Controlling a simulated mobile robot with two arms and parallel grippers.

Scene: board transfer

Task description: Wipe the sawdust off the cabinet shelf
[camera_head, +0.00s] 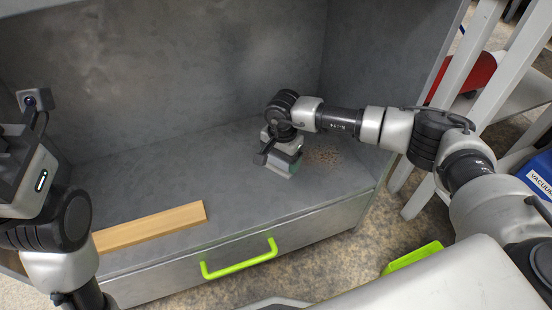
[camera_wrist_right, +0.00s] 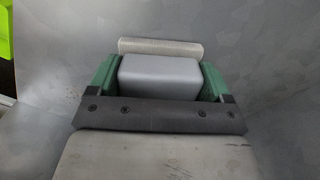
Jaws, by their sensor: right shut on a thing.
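The cabinet shelf (camera_head: 150,180) is a grey flat surface inside an open grey cabinet. A patch of brown sawdust (camera_head: 324,156) lies on its right part. My right gripper (camera_head: 283,161) is just left of the sawdust, low over the shelf. Its green fingers are shut on a grey block (camera_wrist_right: 160,77) with a pale lower edge, which also shows at the shelf in the head view (camera_head: 282,171). Whether the block touches the shelf is unclear. My left arm is at the left edge, with its fingers not visible.
A wooden board (camera_head: 150,227) lies along the shelf's front left. Below is a drawer with a green handle (camera_head: 240,259). A white rack (camera_head: 478,100) and a blue box marked vacuum (camera_head: 540,172) stand at the right. The shelf's middle is clear.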

